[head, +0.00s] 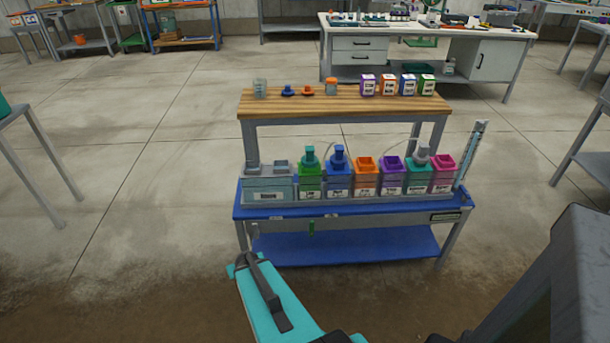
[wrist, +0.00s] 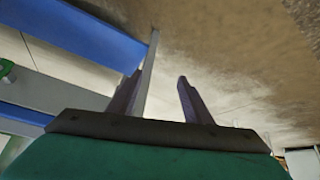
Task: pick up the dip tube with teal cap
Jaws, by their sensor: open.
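I cannot clearly make out a dip tube with a teal cap. The nearest match in colour is a slim, tilted grey and teal piece (head: 470,152) at the right end of the blue bench in the head view; what it is stays unclear.
The blue bench (head: 350,217) holds green (head: 309,186), blue (head: 338,186), orange (head: 365,184), purple (head: 391,184) and pink (head: 442,184) containers and a grey bin (head: 268,187). A wooden shelf (head: 340,102) stands above with small jars and boxes. Floor is clear left of the bench.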

